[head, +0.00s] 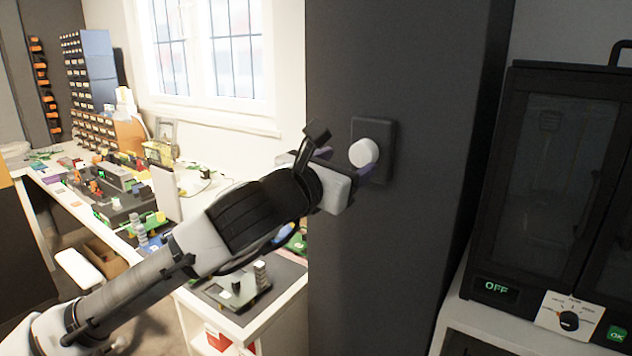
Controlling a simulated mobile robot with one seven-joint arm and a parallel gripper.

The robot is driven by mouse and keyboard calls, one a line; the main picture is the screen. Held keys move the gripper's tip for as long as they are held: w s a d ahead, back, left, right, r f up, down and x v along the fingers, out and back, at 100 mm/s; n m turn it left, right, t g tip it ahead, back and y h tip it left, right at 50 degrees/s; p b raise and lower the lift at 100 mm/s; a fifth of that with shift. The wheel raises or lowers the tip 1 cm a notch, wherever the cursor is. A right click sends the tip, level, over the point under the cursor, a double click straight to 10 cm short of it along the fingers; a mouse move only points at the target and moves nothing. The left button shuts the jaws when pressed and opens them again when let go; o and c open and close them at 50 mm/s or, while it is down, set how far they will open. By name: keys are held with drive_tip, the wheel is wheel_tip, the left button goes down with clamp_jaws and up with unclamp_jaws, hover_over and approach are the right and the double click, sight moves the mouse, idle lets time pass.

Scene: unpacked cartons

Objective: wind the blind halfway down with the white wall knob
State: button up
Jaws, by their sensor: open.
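The white round wall knob (364,153) sits on a dark square plate (386,136) on the dark grey column. My gripper (364,172) reaches in from the lower left, with its fingers close to the knob. One finger shows just below and beside the knob. The jaws are open and hold nothing that I can see. I cannot tell whether a finger touches the knob. The window (215,50) is at the upper left. No blind fabric shows over the part of it in view.
A black cabinet (545,180) with an OFF display stands to the right of the column (410,270). A white workbench (275,305) crowded with parts runs along the left under the window, below my arm. Drawer units (90,70) stand at the back left.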

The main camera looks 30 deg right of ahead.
drive_tip(key=v, duration=0.9)
drive_tip(key=shift+s+a+b, duration=0.2)
drive_tip(key=shift+a+b, duration=0.05)
drive_tip(key=shift+b, duration=0.1)
